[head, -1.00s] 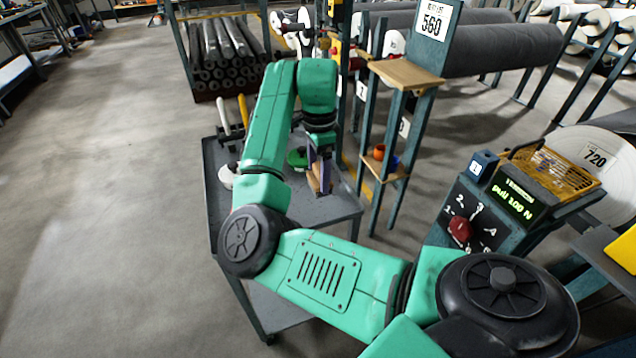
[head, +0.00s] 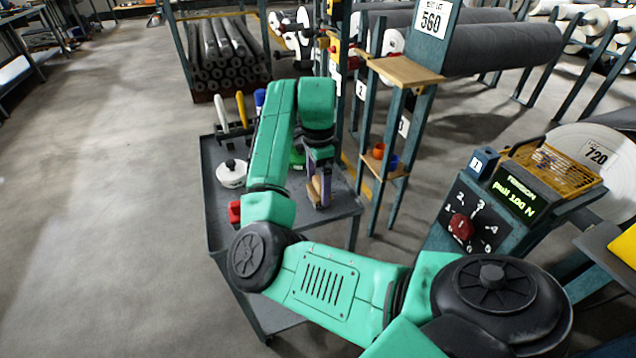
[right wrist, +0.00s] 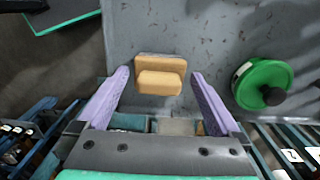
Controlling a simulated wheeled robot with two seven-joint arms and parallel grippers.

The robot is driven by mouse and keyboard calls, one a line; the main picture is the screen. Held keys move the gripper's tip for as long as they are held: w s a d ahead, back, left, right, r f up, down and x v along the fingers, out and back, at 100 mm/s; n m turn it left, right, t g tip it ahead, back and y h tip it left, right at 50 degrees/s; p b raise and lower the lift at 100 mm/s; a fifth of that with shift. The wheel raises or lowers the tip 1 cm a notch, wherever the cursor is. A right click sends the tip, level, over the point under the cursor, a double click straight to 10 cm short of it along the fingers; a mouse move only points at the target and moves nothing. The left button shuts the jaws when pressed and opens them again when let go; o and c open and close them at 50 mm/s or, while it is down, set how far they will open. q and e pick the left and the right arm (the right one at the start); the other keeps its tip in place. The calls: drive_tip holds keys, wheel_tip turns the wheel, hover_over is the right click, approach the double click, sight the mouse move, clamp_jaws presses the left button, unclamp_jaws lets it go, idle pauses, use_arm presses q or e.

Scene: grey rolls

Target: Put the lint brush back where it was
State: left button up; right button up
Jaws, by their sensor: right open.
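The lint brush appears to be the small tan wooden block with a raised grip (right wrist: 160,82), lying on the grey cart top in the right wrist view. In the head view, a tan bit of it (head: 315,187) shows beside my fingers, and my arm hides part of the cart around it. My right gripper (right wrist: 160,73) is open, with its purple fingers on either side of the brush and visible gaps to both. It also shows in the head view (head: 321,196), low over the cart. My left gripper is not in view.
The cart (head: 222,235) also carries a white round weight (head: 231,174), a red block (head: 234,212) and a green round weight (right wrist: 262,84) right of the brush. Upright handles (head: 241,108) stand at its back. A post with wooden shelves (head: 405,73) rises close to its right.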

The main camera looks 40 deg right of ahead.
sight(318, 180)
wheel_tip(318, 180, up, 8)
drive_tip(key=p, duration=0.2)
drive_tip(key=shift+w+f+p, duration=0.1)
drive_tip(key=shift+f+p, duration=0.05)
drive_tip(key=shift+p, duration=0.25)
wheel_tip(318, 180, up, 4)
drive_tip(key=p, duration=0.4)
drive_tip(key=shift+f, duration=0.1)
